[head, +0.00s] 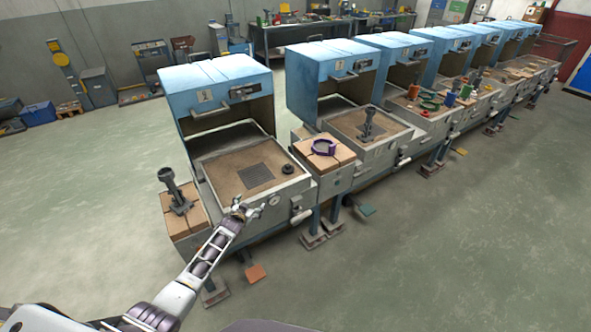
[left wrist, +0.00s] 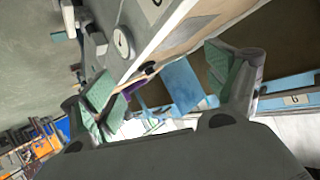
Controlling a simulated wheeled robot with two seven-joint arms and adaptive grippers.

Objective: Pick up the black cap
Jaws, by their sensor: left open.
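The black cap (head: 287,169) is a small dark round piece. It sits on the brown bed near the right front corner of the nearest blue-hooded station (head: 224,88). My left gripper (head: 240,207) is at the front edge of that station, to the left of the cap and nearer to me, apart from it. In the left wrist view the left gripper (left wrist: 167,82) shows its two green-padded fingers spread wide with nothing held between them. I cannot make out the cap in the left wrist view. My right gripper is not in view.
A dark square plate (head: 261,178) lies on the same bed. A gauge (head: 274,199) and handles stick out in front. Several similar stations continue rightward.

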